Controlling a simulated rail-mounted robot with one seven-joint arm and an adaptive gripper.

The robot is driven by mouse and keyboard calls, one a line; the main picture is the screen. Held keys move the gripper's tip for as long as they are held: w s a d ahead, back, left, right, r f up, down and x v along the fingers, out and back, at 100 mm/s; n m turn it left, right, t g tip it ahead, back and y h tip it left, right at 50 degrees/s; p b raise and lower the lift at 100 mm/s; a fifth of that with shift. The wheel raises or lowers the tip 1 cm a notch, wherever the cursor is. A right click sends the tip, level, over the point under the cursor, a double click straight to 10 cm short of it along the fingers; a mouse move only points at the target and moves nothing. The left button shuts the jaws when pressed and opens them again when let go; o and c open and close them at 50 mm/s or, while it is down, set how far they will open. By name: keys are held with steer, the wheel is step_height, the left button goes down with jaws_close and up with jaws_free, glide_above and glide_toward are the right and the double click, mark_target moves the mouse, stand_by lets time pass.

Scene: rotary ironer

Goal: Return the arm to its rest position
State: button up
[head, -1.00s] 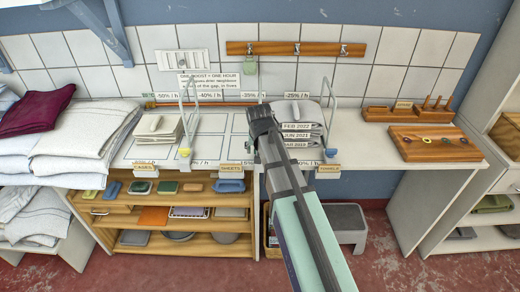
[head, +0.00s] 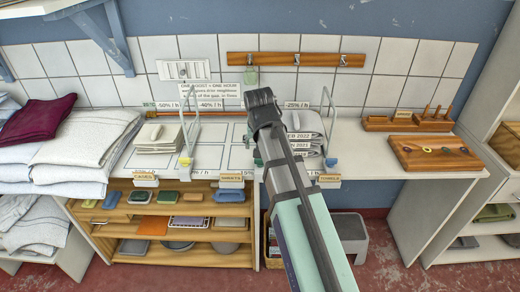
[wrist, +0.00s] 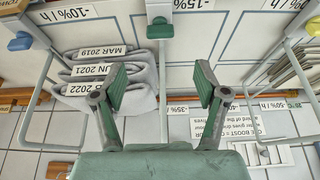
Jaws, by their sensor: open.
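My gripper (head: 262,103) is at the end of my arm, above the middle of the white counter (head: 225,160) in the head view. In the wrist view my gripper (wrist: 160,88) shows two green finger pads held wide apart with nothing between them. A stack of grey folded towels (head: 305,125) with dated labels is just right of my gripper and partly hidden behind my arm. The same towels (wrist: 110,75) show at the left in the wrist view, close to one finger. Whether finger and towels touch cannot be told.
White wire dividers (head: 193,130) rise from the counter. A small linen stack (head: 160,134) lies at left, with large folded linens (head: 85,138) beyond. A wooden board with rings (head: 435,153) lies at right. Wooden shelves (head: 150,205) are below; a grey step stool (head: 348,230) stands on the floor.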

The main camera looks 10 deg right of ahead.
steer(key=shift+s+r, duration=0.15)
steer(key=shift+r, duration=0.2)
steer(key=s+f+n+g, duration=0.1)
steer(key=s+f, duration=0.4)
steer(key=f, duration=0.7)
steer(key=s+f+n+g, duration=0.15)
steer(key=s+f, duration=0.35)
steer(key=f, duration=0.7)
steer(key=s+f+g, duration=0.2)
steer(key=s+f, duration=0.3)
steer(key=f, duration=0.7)
steer(key=s+f+g, duration=0.2)
steer(key=s+f, duration=0.4)
steer(key=s, duration=0.4)
steer(key=s+f+g, duration=0.2)
steer(key=s+f, duration=0.4)
steer(key=s, duration=0.5)
steer(key=s+d+f+g+y, duration=0.1)
steer(key=s+f+g, duration=0.1)
steer(key=s+f, duration=0.4)
steer(key=s, duration=0.4)
steer(key=shift+s+f, duration=0.15)
steer(key=shift+s, duration=0.1)
steer(key=shift+g, duration=0.25)
